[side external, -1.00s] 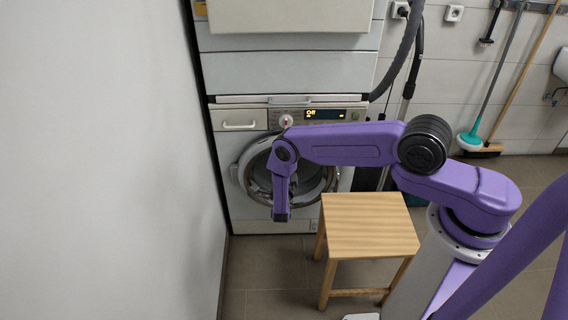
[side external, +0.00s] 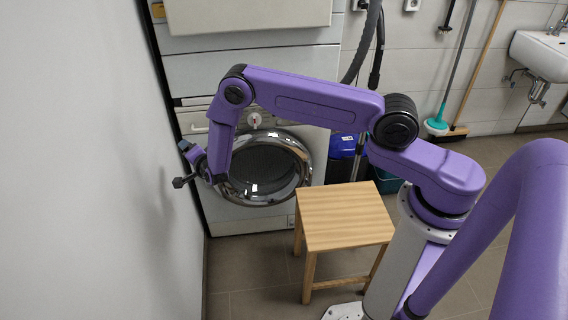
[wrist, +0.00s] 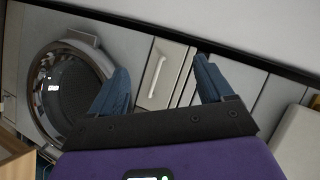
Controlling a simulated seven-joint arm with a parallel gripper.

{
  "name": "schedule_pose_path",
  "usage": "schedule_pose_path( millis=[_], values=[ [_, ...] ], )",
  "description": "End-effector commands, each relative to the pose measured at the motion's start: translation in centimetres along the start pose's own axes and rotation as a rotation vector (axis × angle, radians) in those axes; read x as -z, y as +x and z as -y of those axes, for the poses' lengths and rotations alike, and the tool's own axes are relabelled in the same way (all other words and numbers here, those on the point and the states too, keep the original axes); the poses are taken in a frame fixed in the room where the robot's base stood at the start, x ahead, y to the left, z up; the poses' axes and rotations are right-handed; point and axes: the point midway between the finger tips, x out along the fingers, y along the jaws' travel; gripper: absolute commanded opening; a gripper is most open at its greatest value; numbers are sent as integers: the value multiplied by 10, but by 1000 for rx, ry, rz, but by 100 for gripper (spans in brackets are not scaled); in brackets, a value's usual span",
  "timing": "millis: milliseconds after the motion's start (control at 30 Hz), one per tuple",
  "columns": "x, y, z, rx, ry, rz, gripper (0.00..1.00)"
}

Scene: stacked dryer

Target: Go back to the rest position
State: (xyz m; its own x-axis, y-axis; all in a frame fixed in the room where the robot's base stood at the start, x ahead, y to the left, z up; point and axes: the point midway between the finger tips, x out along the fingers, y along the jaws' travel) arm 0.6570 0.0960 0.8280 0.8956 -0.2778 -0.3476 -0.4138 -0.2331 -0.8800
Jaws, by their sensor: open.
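My gripper (side external: 182,165) is at the left in the side external view, in front of the lower machine and near the white wall. Its two blue fingers are spread with nothing between them in the wrist view (wrist: 162,85). My purple arm is raised and bent, with the forearm hanging down to the wrist. The round chrome-rimmed door (side external: 264,168) of the lower machine is to the right of my gripper, and the two look apart. The door also shows at the left in the wrist view (wrist: 70,88). I cannot tell whether it is latched.
A wooden stool (side external: 345,215) stands in front of the machine, right of my gripper. The white wall (side external: 80,170) is close on the left. A blue container (side external: 343,146), a mop (side external: 436,126) and a sink (side external: 540,56) are at the back right. Floor (side external: 240,270) is clear left of the stool.

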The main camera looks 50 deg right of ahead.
Motion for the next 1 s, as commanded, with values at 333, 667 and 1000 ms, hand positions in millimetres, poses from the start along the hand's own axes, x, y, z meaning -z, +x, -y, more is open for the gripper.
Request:
schedule_pose_path(
  millis=[333,667,1000],
  values=[
    [-71,-106,82,-69,-375,512,80],
    [-66,-261,102,-39,-853,948,80],
    [24,-414,71,62,-1438,1308,80]
  ],
)
